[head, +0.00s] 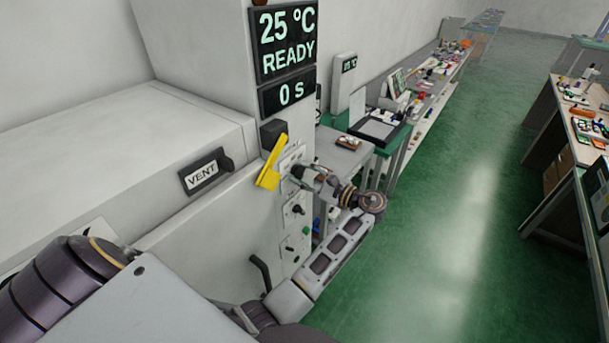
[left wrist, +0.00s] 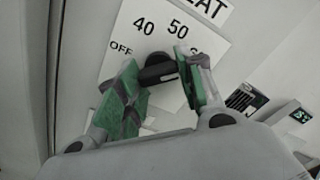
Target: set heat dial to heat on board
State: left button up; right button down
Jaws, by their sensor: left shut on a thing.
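The black heat dial (left wrist: 157,73) sits on a white plate (left wrist: 120,30) in the left wrist view. The plate's label is cut off to "EAT"; marks OFF, 40 and 50 show, and another mark at the right is mostly hidden by a finger. My left gripper (left wrist: 161,70) has its green-padded fingers on either side of the dial and is shut on it. Which mark the dial points to I cannot tell. In the head view my left gripper (head: 301,172) is at the board's upper plate (head: 289,157) and hides the dial. My right gripper is out of view.
A yellow lever (head: 270,164) hangs just left of the gripper. Displays above read 25 °C READY (head: 287,42) and 0 s (head: 289,93). Lower plates (head: 295,209) carry other controls. A VENT label (head: 202,173) is at left. Green floor (head: 450,220) at right is clear.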

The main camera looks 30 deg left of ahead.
aim_at(293, 146)
pick_arm(q)
jog(key=o, duration=1)
jog(key=shift+w, duration=0.1)
jog(key=shift+r, duration=0.15)
jog(key=o, duration=0.3)
jog(key=r, duration=0.8)
jog(key=shift+a+r, duration=0.1)
jog(key=shift+a, duration=0.2)
jog(key=shift+d+r, duration=0.7)
jog(key=shift+r, duration=0.15)
jog(key=shift+c, duration=1.4)
jog(key=shift+a+f, duration=0.15)
jog(key=shift+a, duration=0.25)
